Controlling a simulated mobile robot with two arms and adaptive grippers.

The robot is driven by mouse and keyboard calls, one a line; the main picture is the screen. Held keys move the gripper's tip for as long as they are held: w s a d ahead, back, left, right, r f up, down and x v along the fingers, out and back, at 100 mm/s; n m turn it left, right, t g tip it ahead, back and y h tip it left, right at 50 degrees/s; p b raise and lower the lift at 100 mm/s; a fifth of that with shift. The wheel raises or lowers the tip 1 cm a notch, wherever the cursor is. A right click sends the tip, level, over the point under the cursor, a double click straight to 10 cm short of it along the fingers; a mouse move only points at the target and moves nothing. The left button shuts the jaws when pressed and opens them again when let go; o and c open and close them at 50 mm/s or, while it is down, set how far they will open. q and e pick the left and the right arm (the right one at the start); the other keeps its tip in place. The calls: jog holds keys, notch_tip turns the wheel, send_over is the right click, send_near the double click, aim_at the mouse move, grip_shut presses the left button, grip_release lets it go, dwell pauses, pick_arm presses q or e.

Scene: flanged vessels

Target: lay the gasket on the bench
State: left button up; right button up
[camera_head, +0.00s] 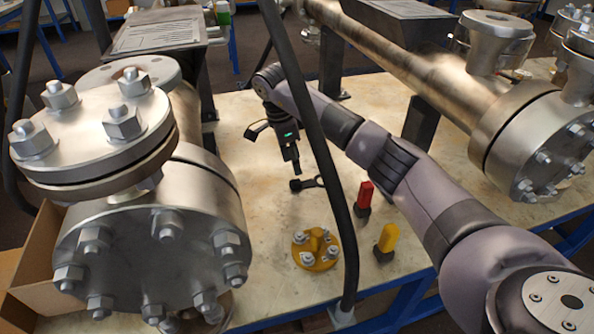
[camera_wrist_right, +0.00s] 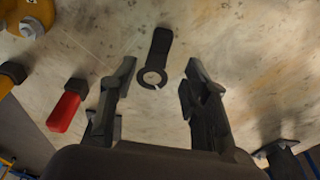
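A flat dark ring with a thick black tab, which looks like the gasket (camera_head: 313,182), lies on the bench (camera_head: 262,205) in the head view. In the right wrist view the gasket (camera_wrist_right: 152,77) is beyond my fingertips, with its tab pointing away. My right gripper (camera_head: 291,160) points down just above and behind the gasket in the head view. In the right wrist view its fingers (camera_wrist_right: 158,78) are apart with nothing held between them. My left gripper is not in view.
A large flanged vessel (camera_head: 150,215) fills the left, and another (camera_head: 545,140) stands at right. Clear bench lies left of the gasket.

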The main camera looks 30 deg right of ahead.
pick_arm(q)
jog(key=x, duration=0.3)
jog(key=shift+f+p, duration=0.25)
jog(key=shift+p, duration=0.05)
pick_arm(e)
jog(key=r, duration=0.2)
jog(key=a+r, duration=0.1)
jog(key=r, duration=0.2)
jog(key=shift+w, duration=0.15)
